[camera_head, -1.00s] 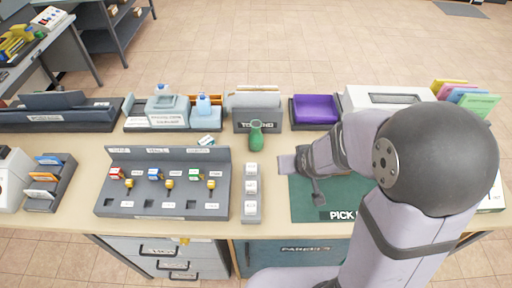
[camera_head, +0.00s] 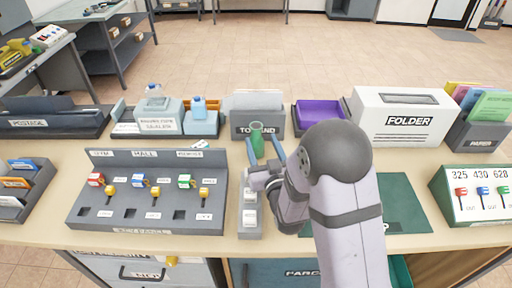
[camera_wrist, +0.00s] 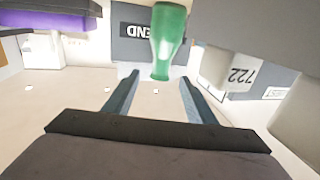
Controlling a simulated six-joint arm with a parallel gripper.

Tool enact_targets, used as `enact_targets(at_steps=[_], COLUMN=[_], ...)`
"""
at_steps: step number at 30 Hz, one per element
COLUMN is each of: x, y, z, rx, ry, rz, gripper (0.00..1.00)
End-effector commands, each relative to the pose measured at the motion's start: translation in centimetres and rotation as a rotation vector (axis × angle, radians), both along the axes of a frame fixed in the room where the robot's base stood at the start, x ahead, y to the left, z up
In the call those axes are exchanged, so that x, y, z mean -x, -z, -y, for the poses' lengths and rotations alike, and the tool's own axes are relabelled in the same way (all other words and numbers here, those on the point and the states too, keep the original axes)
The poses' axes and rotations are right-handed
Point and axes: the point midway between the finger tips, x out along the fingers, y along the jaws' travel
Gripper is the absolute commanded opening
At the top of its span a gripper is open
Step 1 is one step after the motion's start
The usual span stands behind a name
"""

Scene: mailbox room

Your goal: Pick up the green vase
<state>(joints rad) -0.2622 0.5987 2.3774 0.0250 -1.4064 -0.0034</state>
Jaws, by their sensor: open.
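The green vase (camera_head: 257,140) stands on the table in front of the grey TO SEND box (camera_head: 270,108). In the wrist view the vase (camera_wrist: 167,42) appears beyond the fingertips, close to the middle between them. My gripper (camera_head: 264,146) is open with a blue finger on each side of the vase in the head view. The wrist view shows the two open fingers (camera_wrist: 157,82) with nothing held between them. The vase's lower part is partly hidden by my gripper in the head view.
A grey key panel (camera_head: 148,190) stands left, with a small grey block holding white tags (camera_head: 250,220) beside my gripper. A purple tray (camera_head: 318,112) and a white FOLDER box (camera_head: 408,120) stand behind and right. A green mat (camera_head: 395,212) is bare.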

Motion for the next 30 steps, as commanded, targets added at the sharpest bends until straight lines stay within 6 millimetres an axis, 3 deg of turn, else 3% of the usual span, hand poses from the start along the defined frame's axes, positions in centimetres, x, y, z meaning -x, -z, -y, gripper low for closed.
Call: enact_targets(at_steps=[17, 30], x=[-2.4, -6.5], y=[-0.1, 0.1], z=[-0.6, -1.7], rx=[0.0, 0.0], ry=[0.001, 0.001], rz=[-0.002, -0.001], gripper=[0.51, 0.51])
